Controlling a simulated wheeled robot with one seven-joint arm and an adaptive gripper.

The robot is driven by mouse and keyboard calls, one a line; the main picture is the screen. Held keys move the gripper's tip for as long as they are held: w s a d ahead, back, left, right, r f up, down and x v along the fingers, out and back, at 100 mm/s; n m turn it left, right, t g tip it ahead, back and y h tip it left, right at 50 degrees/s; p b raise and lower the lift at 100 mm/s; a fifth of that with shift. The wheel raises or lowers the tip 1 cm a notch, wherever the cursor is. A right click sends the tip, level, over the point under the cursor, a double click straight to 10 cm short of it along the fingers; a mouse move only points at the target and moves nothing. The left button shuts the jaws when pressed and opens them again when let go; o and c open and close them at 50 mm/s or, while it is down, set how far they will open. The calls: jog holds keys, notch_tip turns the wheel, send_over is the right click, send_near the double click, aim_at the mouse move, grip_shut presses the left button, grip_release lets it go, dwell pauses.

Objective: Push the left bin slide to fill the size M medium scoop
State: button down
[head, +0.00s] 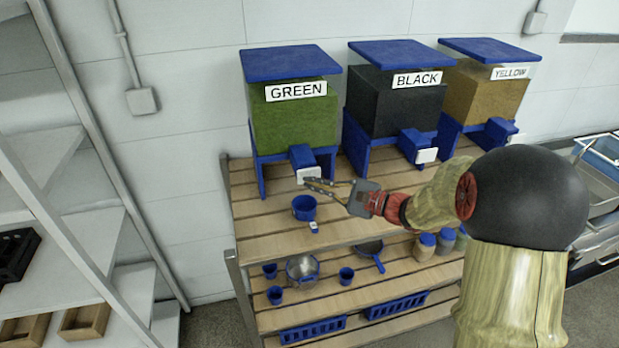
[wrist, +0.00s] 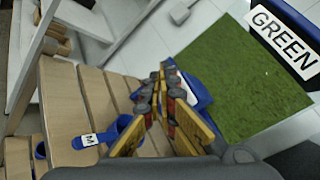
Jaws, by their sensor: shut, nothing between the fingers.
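The left bin, labelled GREEN (head: 294,115), holds green material and has a blue lid. Its blue slide with a white front plate (head: 308,173) sticks out low at the front. The blue scoop (head: 304,207) stands on the top shelf below the slide; its M label shows in the wrist view (wrist: 89,140). My gripper (head: 308,184) is shut and empty, its tips close in front of the white plate. I cannot tell whether they touch it. In the wrist view my fingers (wrist: 165,75) partly hide the slide and the scoop's cup.
The BLACK bin (head: 395,105) and YELLOW bin (head: 485,95) stand to the right, with similar slides. The lower shelf holds blue cups (head: 346,275), a metal strainer (head: 302,268), a pan (head: 370,250) and several jars (head: 425,246). The top shelf's front left is clear.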

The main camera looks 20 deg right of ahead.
jog(key=shift+w, duration=0.3)
jog(key=shift+w+b, duration=0.35)
jog(key=shift+w, duration=0.65)
dwell(1.1)
jog(key=shift+s, duration=1.4)
jog(key=s+b, duration=0.1)
jog(key=s, duration=0.4)
dwell(2.0)
